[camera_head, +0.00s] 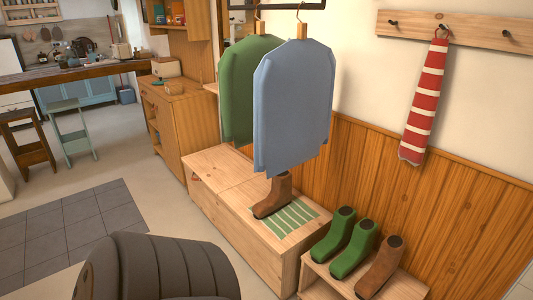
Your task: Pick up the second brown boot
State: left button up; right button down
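One brown boot (272,199) stands upright on a green-and-white striped mat (301,218) on the wooden bench (237,213). Its top is close under the hanging blue shirt and partly hidden by it. Another brown boot (378,272) stands on a low wooden stand (322,284) at the lower right, beside two green boots, and is the rightmost of that row. Neither of my grippers is in view, and nothing is holding either brown boot.
Two green boots (333,236) (354,249) stand left of the brown one. A blue shirt (293,110) and green shirt (238,95) hang above the bench. A red striped scarf (424,100) hangs on the wall. A dark ribbed padded shape fills the bottom left.

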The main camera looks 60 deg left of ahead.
aim_at(280, 195)
jog(key=u, duration=1.85)
jog(key=i+j, duration=0.2)
jog(key=i, duration=0.5)
jog(key=i+j+u, duration=0.1)
jog(key=i, duration=0.55)
jog(key=i+j+u, duration=0.1)
jog(key=i+j, duration=0.15)
jog(key=i, duration=0.45)
